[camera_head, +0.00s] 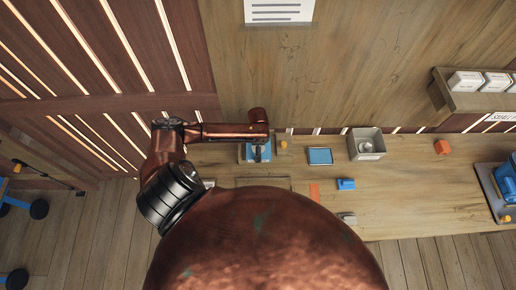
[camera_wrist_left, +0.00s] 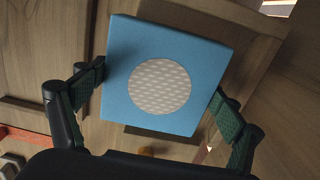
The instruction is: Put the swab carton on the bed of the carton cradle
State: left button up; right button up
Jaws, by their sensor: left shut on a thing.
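The swab carton seems to be the blue box with a pale round patterned patch (camera_wrist_left: 120,45) that fills the middle of the left wrist view. My left gripper (camera_wrist_left: 160,94) is shut on it, with green-padded fingers at its left and lower right sides. The box sits turned between the fingers. In the head view, my left gripper (camera_head: 256,147) is over the back of the bench, with blue of the carton (camera_head: 266,153) showing below it. I cannot tell which thing is the carton cradle, or whether the carton touches anything beneath. My right gripper is not in view.
The wooden bench (camera_head: 415,195) holds a blue flat tray (camera_head: 320,156), a grey open bin (camera_head: 367,155), a small blue piece (camera_head: 346,184) and an orange block (camera_head: 442,147). A shelf with white boxes (camera_head: 466,82) is at right. The bench's right-middle is clear.

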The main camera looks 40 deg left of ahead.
pick_arm(q)
jog(key=shift+f, duration=0.2)
jog(key=shift+f, duration=0.1)
jog(key=o, duration=1.3)
notch_tip(320, 180, up, 12)
jog(key=shift+r+b, duration=0.1)
jog(key=shift+b, duration=0.35)
